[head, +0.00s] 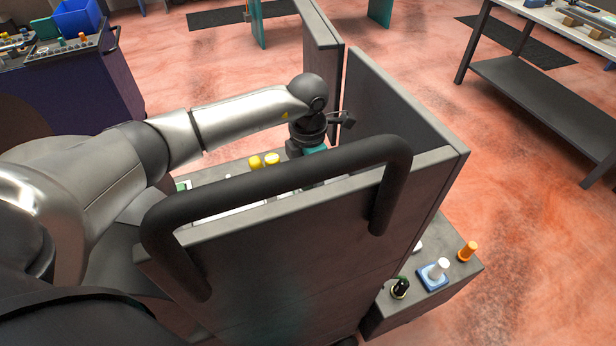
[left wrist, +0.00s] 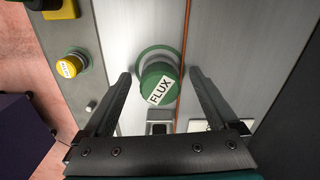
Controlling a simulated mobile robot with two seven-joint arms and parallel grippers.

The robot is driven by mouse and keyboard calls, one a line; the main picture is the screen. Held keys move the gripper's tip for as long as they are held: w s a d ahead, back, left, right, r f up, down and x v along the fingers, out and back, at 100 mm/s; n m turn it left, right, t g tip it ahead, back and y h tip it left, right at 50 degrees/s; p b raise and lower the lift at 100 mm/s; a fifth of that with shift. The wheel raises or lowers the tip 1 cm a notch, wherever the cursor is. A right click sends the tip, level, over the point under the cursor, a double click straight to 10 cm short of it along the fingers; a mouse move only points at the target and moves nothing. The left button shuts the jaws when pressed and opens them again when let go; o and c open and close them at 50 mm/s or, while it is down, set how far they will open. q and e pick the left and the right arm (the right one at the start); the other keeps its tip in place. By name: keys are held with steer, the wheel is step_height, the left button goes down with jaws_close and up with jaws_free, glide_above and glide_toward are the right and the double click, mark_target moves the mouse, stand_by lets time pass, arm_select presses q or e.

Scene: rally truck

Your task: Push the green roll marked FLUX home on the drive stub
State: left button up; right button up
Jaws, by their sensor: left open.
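The green roll (left wrist: 161,86) with a white FLUX label faces me in the left wrist view. A wider green rim (left wrist: 155,53) shows behind it against a grey panel. The drive stub is hidden, and I cannot tell how deep the roll sits. My left gripper (left wrist: 161,75) is open, one finger on each side of the roll, with gaps to both sides. In the head view my left gripper (head: 314,152) reaches down behind the truck's handle wall, and I cannot make out the roll there. My right gripper is not in view.
A yellow labelled knob (left wrist: 71,64) stands left of the roll. A thin orange line (left wrist: 183,45) runs just right of it. The dark wall with its black handle (head: 280,185) blocks the head view. A side shelf holds an orange peg (head: 467,251) and a white one (head: 439,268).

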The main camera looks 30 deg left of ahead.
arm_select(q)
step_height(320, 180, up, 15)
steer(key=b, duration=0.1)
steer(key=shift+r+b, duration=0.15)
steer(key=shift+b, duration=0.15)
